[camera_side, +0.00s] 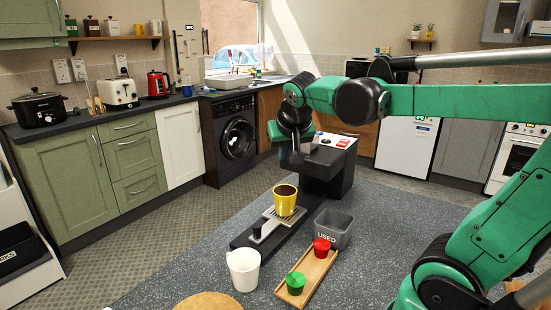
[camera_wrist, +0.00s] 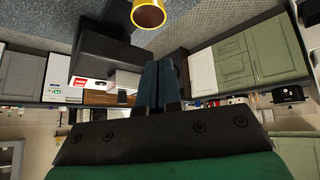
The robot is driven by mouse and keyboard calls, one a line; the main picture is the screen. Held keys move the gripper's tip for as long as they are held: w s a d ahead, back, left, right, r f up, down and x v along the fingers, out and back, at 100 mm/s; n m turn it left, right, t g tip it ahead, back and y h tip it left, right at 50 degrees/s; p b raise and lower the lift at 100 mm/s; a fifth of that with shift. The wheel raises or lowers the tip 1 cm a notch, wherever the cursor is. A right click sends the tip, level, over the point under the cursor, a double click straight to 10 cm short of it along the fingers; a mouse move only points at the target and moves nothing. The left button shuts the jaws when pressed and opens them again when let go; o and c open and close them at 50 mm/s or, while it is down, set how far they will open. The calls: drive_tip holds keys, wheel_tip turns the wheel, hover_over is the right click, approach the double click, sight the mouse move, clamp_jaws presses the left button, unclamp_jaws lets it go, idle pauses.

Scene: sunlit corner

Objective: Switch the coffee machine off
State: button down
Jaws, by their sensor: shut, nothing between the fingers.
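The black coffee machine (camera_side: 341,183) stands on the grey speckled worktop in the side view. Its white top has a small red part (camera_side: 343,143); whether this is a switch, and its state, I cannot tell. In the wrist view the machine's dark body (camera_wrist: 105,50) is left of my fingers. A yellow mug (camera_side: 285,204) with dark coffee stands on the drip tray (camera_side: 270,219); it also shows at the wrist view's top (camera_wrist: 148,16). My gripper (camera_side: 290,160) is shut and empty, at the left of the machine's top. Its fingers (camera_wrist: 161,65) are together; contact with the machine is unclear.
A grey bin marked USED (camera_side: 334,236) stands in front of the machine. A wooden tray (camera_side: 312,275) holds a red pod (camera_side: 322,247) and a green pod (camera_side: 295,283). A white mug (camera_side: 243,270) and a round wooden board (camera_side: 208,301) are near the front.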

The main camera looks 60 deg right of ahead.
drive_tip(key=s+d+r+m+g+h, duration=0.1)
drive_tip(key=d+r+m+g+h, duration=0.1)
drive_tip(key=d+m, duration=0.3)
drive_tip(key=s+d+r+m+g+h, duration=0.1)
drive_tip(key=d+r+m+g+h, duration=0.2)
drive_tip(key=d, duration=1)
drive_tip(key=shift+d+r+m, duration=0.2)
drive_tip(key=shift+r+m, duration=0.55)
drive_tip(key=shift+m, duration=0.25)
hover_over(342, 143)
wheel_tip(342, 143, down, 6)
drive_tip(key=shift+a+f, duration=0.15)
wheel_tip(342, 143, down, 3)
drive_tip(key=shift+f, duration=0.45)
